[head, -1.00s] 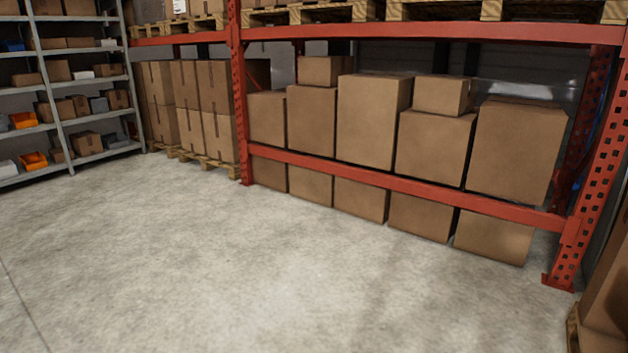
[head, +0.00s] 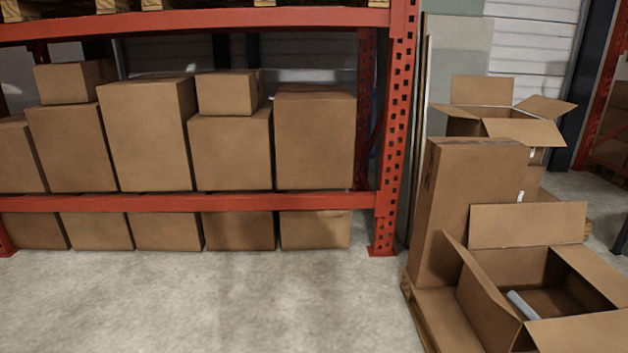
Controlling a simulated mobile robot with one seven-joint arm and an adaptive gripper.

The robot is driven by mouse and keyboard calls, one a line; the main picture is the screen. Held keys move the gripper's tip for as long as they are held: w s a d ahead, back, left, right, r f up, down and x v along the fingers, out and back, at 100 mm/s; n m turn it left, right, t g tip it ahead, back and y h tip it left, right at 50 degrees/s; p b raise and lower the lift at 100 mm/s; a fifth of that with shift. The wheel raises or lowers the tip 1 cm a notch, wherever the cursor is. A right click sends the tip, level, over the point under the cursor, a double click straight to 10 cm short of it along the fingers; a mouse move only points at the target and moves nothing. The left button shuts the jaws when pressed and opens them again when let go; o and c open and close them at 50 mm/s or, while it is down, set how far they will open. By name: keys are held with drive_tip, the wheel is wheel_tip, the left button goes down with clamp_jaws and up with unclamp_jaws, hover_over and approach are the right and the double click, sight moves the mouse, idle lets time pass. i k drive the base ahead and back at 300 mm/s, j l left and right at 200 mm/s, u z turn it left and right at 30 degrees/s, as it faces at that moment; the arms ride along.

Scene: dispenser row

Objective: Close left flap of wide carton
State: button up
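An open brown carton (head: 485,318), which looks like the wide carton, stands at the lower right of the head view. Its left flap (head: 474,266) is raised and leans outward, open. Its back flap (head: 528,225) stands upright, its right flap (head: 594,274) is open, and its front flap (head: 582,334) is folded outward, cut by the picture edge. A pale grey roll-like item (head: 522,305) lies inside. My gripper is not in view.
A tall closed carton (head: 465,205) stands behind it on a pallet (head: 420,318). Another open carton (head: 525,132) is farther back. A red rack (head: 190,202) with several closed boxes fills the left. The concrete floor (head: 220,310) in front is clear.

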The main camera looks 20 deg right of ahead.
sight(489, 288)
drive_tip(key=i+z, duration=0.6)
drive_tip(key=z, duration=0.2)
drive_tip(key=i+j+z, duration=0.15)
drive_tip(key=i+z, duration=0.15)
drive_tip(key=z, duration=0.15)
drive_tip(key=i+j+z, duration=0.2)
drive_tip(key=i+z, duration=0.2)
drive_tip(key=i+j+z, duration=0.65)
drive_tip(key=z, duration=0.15)
